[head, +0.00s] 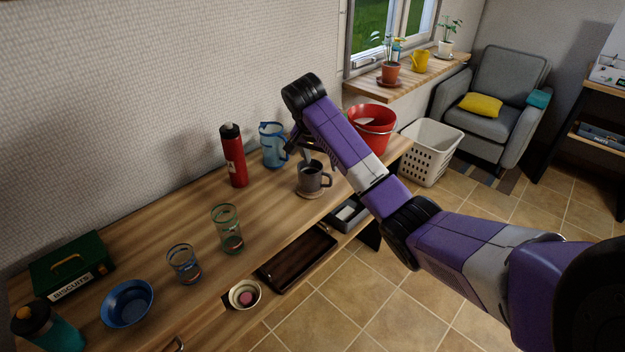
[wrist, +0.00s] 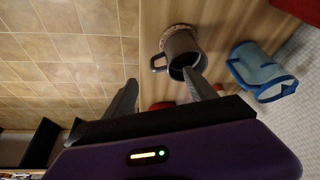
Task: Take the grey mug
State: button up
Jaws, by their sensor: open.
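The grey mug (head: 311,177) stands upright on a round cork coaster (head: 311,194) on the wooden table, its handle toward the right in the head view. In the wrist view the grey mug (wrist: 182,50) is ahead of the fingers, its handle to the left. My gripper (wrist: 165,92) is open and empty, with its two fingers apart. One finger overlaps the mug's rim in the wrist view; I cannot tell whether they touch. In the head view my gripper (head: 303,150) is just above the mug, partly hidden by my arm.
A blue jug (head: 272,146) and a red flask (head: 234,158) stand left of the mug. A red bucket (head: 372,130) is to the right. Two glasses, a blue bowl (head: 127,303) and a green biscuit box (head: 72,265) lie further left.

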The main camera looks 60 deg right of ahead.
aim_at(316, 179)
jog(key=x, duration=1.1)
jog(key=shift+s+d+f, duration=0.1)
jog(key=shift+s+f, duration=0.1)
jog(key=shift+f, duration=0.15)
grip_shut()
